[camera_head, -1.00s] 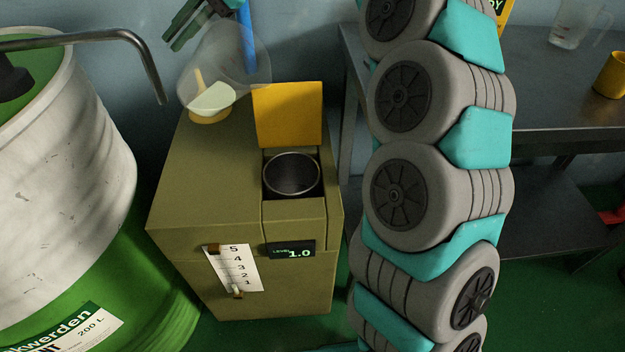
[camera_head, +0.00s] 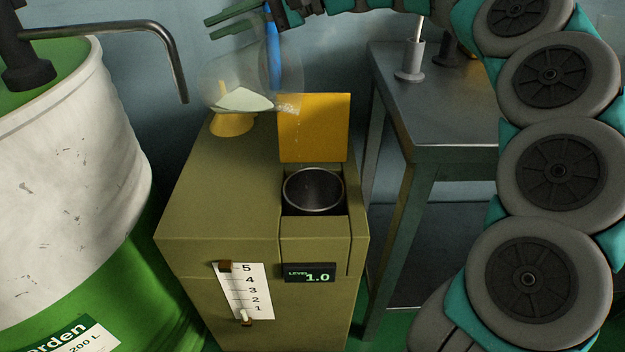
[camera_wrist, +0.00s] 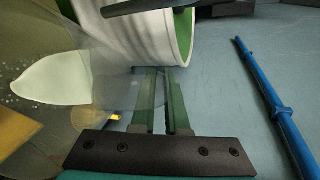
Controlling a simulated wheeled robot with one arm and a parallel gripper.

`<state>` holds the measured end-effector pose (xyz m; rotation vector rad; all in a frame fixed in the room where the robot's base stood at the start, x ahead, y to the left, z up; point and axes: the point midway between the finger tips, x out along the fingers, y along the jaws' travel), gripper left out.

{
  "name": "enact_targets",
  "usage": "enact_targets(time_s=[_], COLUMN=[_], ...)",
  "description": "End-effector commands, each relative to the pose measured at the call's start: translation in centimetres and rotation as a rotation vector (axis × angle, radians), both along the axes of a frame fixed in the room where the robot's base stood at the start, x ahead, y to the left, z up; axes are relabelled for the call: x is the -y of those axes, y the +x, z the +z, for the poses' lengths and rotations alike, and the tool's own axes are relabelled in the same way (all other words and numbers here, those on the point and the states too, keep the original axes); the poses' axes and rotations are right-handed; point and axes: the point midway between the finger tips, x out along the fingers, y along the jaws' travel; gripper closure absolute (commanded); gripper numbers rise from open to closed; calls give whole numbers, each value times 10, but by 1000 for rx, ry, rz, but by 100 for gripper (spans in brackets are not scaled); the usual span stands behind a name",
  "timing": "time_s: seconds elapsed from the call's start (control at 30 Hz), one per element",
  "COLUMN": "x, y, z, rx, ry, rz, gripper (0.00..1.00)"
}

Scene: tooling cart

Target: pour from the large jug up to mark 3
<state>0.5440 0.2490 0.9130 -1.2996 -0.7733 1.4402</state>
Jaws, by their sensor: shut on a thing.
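The large clear jug (camera_head: 238,82) is tilted in the air over the olive machine's top, its lower right end near the yellow lid. Pale liquid (camera_head: 243,100) lies along its lower side, and small specks show by its lip. My gripper (camera_head: 208,28) is shut on the jug from above; its green fingers (camera_wrist: 164,85) show against the jug in the wrist view. The round metal opening (camera_head: 314,189) of the machine is below and right of the jug. The display (camera_head: 309,272) reads 1.0. On the scale (camera_head: 245,290), the white pointer sits near 1.
The yellow lid (camera_head: 314,128) stands open behind the opening. A yellow object (camera_head: 232,124) stands on the machine under the jug. A drum (camera_head: 75,150) with a bent pipe (camera_head: 130,34) is at left. A metal table (camera_head: 450,110) is at right. A blue pole (camera_wrist: 275,105) is nearby.

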Motion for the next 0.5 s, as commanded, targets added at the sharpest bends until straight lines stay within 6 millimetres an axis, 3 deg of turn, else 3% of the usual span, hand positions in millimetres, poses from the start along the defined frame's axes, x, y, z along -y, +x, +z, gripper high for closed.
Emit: enact_targets(time_s=[0.5], x=[17], y=[-9], z=[7], rx=[41], ry=[74], rz=[-2], gripper=[100])
